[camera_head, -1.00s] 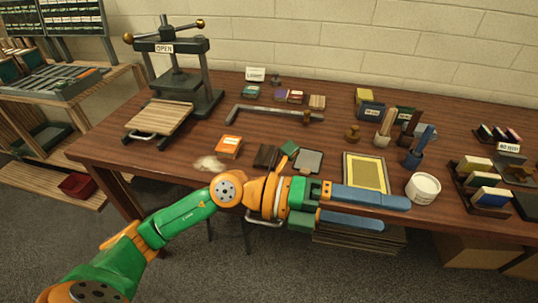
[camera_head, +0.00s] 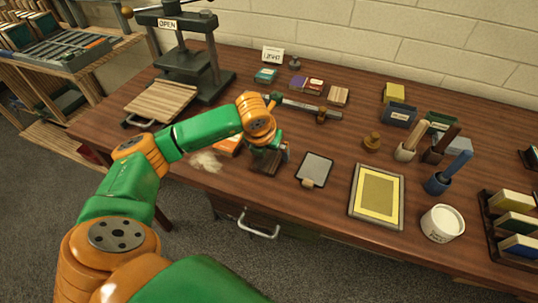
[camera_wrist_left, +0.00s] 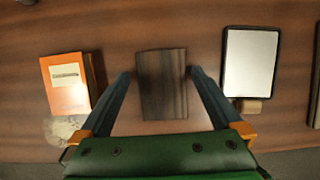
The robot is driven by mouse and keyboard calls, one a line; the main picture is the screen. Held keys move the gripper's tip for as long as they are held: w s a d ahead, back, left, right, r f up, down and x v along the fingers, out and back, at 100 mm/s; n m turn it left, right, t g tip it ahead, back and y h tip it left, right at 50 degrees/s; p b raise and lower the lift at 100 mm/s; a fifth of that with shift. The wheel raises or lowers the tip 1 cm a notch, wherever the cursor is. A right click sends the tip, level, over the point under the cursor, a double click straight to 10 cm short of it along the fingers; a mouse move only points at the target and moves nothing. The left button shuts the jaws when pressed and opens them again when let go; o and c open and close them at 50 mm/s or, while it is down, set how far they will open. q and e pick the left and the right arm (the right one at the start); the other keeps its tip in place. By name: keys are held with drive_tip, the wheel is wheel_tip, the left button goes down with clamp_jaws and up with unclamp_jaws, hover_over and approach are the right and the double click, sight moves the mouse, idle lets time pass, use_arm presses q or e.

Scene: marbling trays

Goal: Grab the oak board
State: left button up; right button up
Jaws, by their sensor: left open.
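A dark brown board with wood grain (camera_wrist_left: 163,85) lies flat on the table in the left wrist view. I take it for the oak board. In the head view its dark surface (camera_head: 262,168) shows partly under my left gripper (camera_head: 270,160). My left gripper (camera_wrist_left: 160,76) is open above the table, with one finger on each side of the board. Small gaps show between the fingers and the board's edges, so it is not gripped. How high the fingertips are above the tabletop I cannot tell. My right gripper is not in view.
An orange labelled packet (camera_wrist_left: 68,85) lies left of the board, and a grey framed plate (camera_wrist_left: 250,62) lies right of it. A press (camera_head: 185,50) stands at the back left. A yellow framed panel (camera_head: 377,197) and a white tub (camera_head: 442,223) are further right.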

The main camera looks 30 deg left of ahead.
use_arm(q)
drive_tip(key=shift+w+f, duration=0.15)
drive_tip(key=shift+w, duration=0.1)
drive_tip(key=shift+s, duration=0.1)
drive_tip(key=shift+s, duration=0.15)
drive_tip(key=shift+f+b, duration=0.1)
drive_tip(key=shift+b, duration=0.2)
drive_tip(key=c, duration=1.3)
